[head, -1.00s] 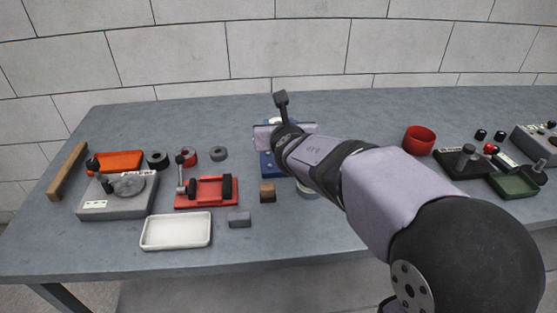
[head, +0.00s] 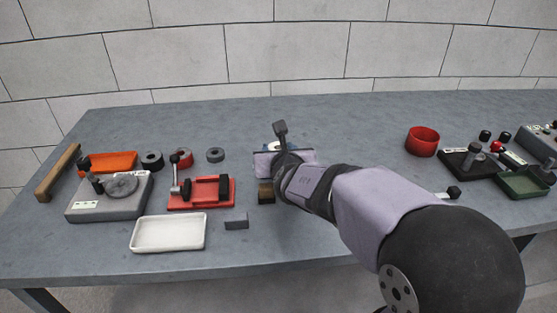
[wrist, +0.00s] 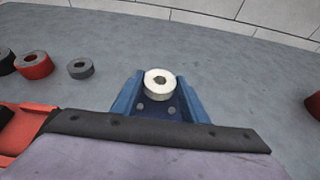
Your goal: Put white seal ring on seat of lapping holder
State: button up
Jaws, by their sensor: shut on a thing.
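The white seal ring (wrist: 160,84) is pale and thick with a dark hole.
On the left are a red fixture (head: 203,193), a white tray (head: 168,234), a grey lapping unit (head: 108,205) and dark rings (head: 215,154). A red cup (head: 422,141) stands right.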

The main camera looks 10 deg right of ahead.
jog(key=shift+f+b, duration=0.3)
jog(key=shift+f, duration=0.75)
jog(key=shift+f+b, duration=0.2)
jog(key=shift+b, duration=0.1)
jog(key=o, duration=1.1)
jog(key=shift+r+p, duration=0.2)
jog(key=shift+p, duration=0.1)
jog(key=shift+s+r, duration=0.15)
jog(key=p+v, duration=0.3)
jog(key=v, duration=0.7)
jog(key=shift+s+r, duration=0.25)
jog(key=shift+s, duration=0.55)
